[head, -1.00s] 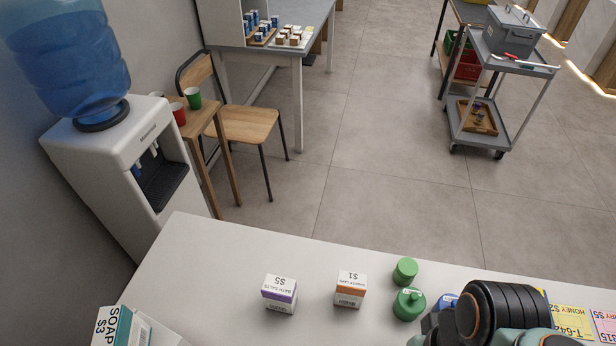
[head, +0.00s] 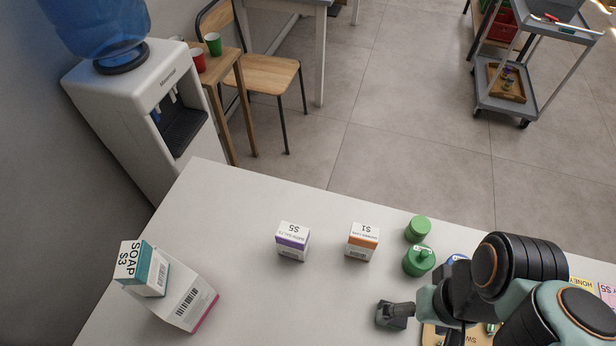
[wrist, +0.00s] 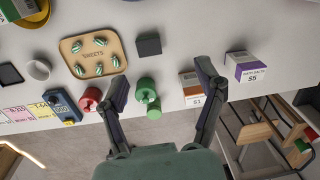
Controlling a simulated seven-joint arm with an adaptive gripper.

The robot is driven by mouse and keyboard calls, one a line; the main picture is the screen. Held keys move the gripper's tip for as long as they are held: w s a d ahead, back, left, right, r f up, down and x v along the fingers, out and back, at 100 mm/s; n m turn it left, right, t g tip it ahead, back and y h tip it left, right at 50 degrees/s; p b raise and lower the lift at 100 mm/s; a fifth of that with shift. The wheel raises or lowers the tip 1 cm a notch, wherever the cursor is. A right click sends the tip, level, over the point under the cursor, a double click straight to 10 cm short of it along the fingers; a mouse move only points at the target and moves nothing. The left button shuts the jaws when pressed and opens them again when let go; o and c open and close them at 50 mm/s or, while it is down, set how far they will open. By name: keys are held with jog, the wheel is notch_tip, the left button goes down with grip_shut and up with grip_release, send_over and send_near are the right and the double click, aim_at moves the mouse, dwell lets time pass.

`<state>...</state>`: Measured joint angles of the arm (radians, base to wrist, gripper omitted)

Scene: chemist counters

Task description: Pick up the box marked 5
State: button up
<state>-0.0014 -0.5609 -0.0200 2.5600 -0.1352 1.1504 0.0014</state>
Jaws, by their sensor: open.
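The box marked 5 is a white BATH SALTS box with a purple band. It stands upright on the pale counter, left of centre in the head view (head: 293,241) and at the upper right in the wrist view (wrist: 248,67). My gripper (wrist: 160,76) is open and empty in the wrist view, its fingers spread above the counter. The box is outside the fingers, to the right of the right finger. In the head view my arm reaches in from the right, with its end well right of the box.
An orange-banded box marked 1 (head: 362,241) stands between the marked-5 box and two green containers (head: 419,260). A soap box (head: 143,267) sits on a larger white box (head: 183,297) at left. The wrist view shows a sweets tray (wrist: 74,62) and dark block (wrist: 149,45). Counter before the marked-5 box is clear.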

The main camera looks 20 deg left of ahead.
aim_at(289, 242)
dwell(0.3)
jog(key=o, duration=0.5)
jog(key=shift+o, duration=0.2)
jog(key=w+a+f+n+t+h, duration=0.2)
jog(key=w+a+f+n+t, duration=0.1)
jog(key=n, duration=0.4)
jog(key=w+a+f+n+t+h, duration=0.2)
jog(key=w+a+f+n+t, duration=0.1)
jog(key=w+f+n, duration=0.3)
jog(key=w+a+f+n+t+h, duration=0.2)
jog(key=w+a+f+n, duration=0.3)
jog(key=n, duration=0.4)
jog(key=shift+w+t+h, duration=0.3)
jog(key=shift+t, duration=0.1)
jog(key=a+f+n+t+y, duration=0.1)
jog(key=a+n+y, duration=0.1)
jog(key=a+n, duration=0.1)
jog(key=s+a+f+n+t+y, duration=0.1)
jog(key=a+n+t, duration=0.1)
jog(key=a+n, duration=0.2)
jog(key=s+a+f+n+t+y, duration=0.1)
jog(key=a+n+y, duration=0.1)
jog(key=n, duration=0.3)
jog(key=shift+s+a+f+n+t+y, duration=0.15)
jog(key=shift+a+t, duration=0.05)
jog(key=shift+a, duration=0.15)
jog(key=shift+s+a+f+n+t+y, duration=0.1)
jog(key=shift+a+f+n+t+y, duration=0.1)
jog(key=shift+a, duration=0.15)
jog(key=shift+x, duration=2.35)
